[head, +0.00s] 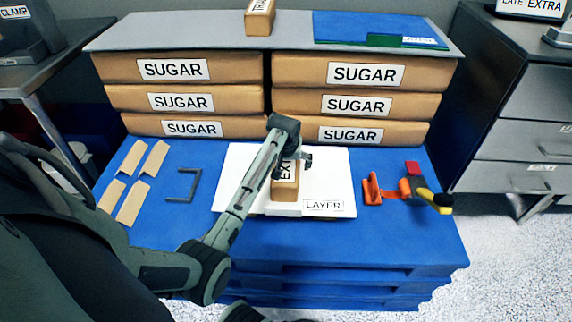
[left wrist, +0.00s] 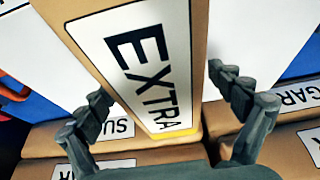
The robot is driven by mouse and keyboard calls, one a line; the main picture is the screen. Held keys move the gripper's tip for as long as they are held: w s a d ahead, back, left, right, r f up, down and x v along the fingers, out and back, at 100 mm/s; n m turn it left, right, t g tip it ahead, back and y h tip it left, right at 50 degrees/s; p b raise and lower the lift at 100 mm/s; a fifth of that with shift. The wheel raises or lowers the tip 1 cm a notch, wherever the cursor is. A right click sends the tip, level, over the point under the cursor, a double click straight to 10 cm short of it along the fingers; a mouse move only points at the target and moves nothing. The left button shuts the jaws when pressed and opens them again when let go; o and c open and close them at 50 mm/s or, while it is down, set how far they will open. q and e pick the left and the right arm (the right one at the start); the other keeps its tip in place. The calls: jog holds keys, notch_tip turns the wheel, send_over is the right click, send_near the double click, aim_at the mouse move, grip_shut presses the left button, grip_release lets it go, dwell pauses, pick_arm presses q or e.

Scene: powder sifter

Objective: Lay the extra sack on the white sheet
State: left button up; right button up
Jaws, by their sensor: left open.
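The extra sack (head: 285,191) is a small brown block with a white EXTRA label. It lies on the white sheet (head: 238,185), which has a LAYER label at its front right. My left gripper (head: 292,158) is over the sack's far end and hides part of it. In the left wrist view the sack (left wrist: 150,62) lies between the spread fingers of the left gripper (left wrist: 160,85), with a visible gap to the right finger. Whether the left finger touches it is unclear. My right gripper does not show.
SUGAR sacks (head: 172,70) are stacked in two columns behind the sheet, under a grey board (head: 290,43). Brown strips (head: 133,200) and a dark bracket (head: 183,184) lie left on the blue pallet (head: 330,240). An orange tool (head: 405,188) lies right. The pallet's front is clear.

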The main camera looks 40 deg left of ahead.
pick_arm(q)
jog(key=v, duration=1.2)
jog(key=shift+r, duration=0.2)
